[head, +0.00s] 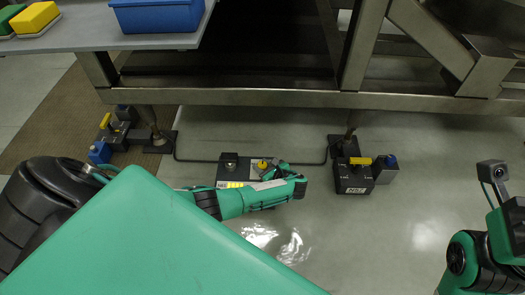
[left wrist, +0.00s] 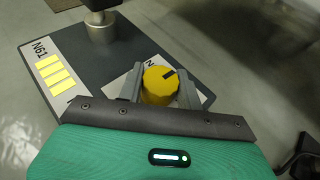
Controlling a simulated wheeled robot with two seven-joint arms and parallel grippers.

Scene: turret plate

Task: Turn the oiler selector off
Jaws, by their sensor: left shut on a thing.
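The selector is a yellow round knob (left wrist: 160,85) with a dark pointer mark near its upper right edge. It sits on a white label (left wrist: 203,95) on a dark plate (left wrist: 90,62). In the head view the knob (head: 262,164) shows on the plate (head: 229,173), low on the floor. My left gripper (left wrist: 160,82) is shut on the knob, one finger on each side. In the head view my left gripper (head: 281,171) reaches in from the left over the plate. The writing under the knob is mostly hidden.
A metal frame (head: 300,98) spans above the plate. Dark units with yellow handles stand at left (head: 106,121) and right (head: 360,161).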

